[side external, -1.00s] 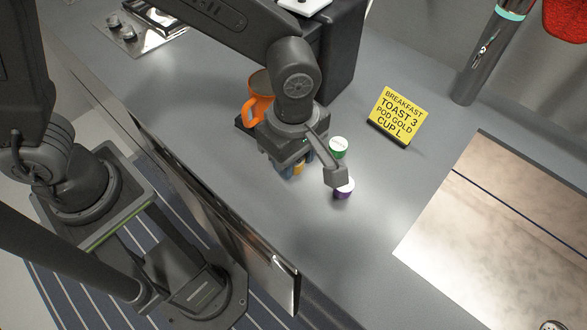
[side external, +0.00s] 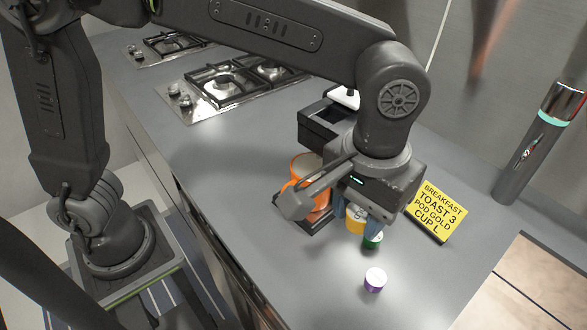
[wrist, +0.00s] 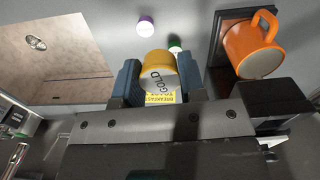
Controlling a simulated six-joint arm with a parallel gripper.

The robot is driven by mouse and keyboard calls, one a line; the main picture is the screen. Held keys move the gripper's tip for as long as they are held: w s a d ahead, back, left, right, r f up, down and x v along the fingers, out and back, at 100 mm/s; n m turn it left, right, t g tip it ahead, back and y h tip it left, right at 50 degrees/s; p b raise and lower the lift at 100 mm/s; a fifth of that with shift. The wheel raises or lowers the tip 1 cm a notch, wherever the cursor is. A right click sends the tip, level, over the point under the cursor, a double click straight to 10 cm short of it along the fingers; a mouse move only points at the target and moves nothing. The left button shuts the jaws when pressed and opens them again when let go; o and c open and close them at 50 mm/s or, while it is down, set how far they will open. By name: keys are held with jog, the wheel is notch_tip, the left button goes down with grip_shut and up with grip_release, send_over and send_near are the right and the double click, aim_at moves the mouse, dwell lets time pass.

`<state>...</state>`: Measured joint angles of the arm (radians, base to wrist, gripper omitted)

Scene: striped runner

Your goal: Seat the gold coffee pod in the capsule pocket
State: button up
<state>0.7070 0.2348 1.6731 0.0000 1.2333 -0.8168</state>
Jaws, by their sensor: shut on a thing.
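The gold pod (wrist: 158,68), a yellow capsule with a pale face marked GOLD, sits between the blue fingers of my gripper (wrist: 163,82) in the wrist view. In the side view my gripper (side external: 357,221) is shut on the gold pod (side external: 354,221), above the counter and right of the orange mug. The black coffee machine (side external: 322,128) stands behind my gripper, partly hidden by the wrist. I cannot clearly make out the capsule pocket; a white part (side external: 345,97) shows on top of the machine.
The orange mug (side external: 308,180) stands on a dark tray (side external: 318,224) beside my gripper. A green pod (side external: 372,242) is just below the fingers, and a purple pod (side external: 375,279) lies nearer. A yellow sign (side external: 436,210) stands right.

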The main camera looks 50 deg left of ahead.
jog(key=r+m, duration=0.1)
jog(key=m, duration=0.1)
jog(key=d+r+m, duration=0.1)
jog(key=m, duration=0.1)
jog(key=r+m, duration=0.1)
jog(key=m, duration=0.1)
jog(key=shift+s+d+r, duration=0.1)
jog(key=shift+s+d, duration=0.1)
notch_tip(320, 180, up, 7)
jog(key=m, duration=0.3)
jog(key=w+a+n, duration=0.1)
jog(key=w+a, duration=0.5)
jog(key=a, duration=0.4)
jog(key=w+a+n, duration=0.2)
jog(key=w+a, duration=0.4)
jog(key=a, duration=0.4)
jog(key=s+a+n, duration=0.1)
jog(key=a+n, duration=0.2)
jog(key=a, duration=2.3)
send_over(293, 145)
notch_tip(293, 145, down, 24)
jog(key=shift+s+r, duration=0.1)
jog(key=shift+r, duration=0.05)
jog(key=shift+f, duration=1.9)
jog(key=shift+f, duration=0.15)
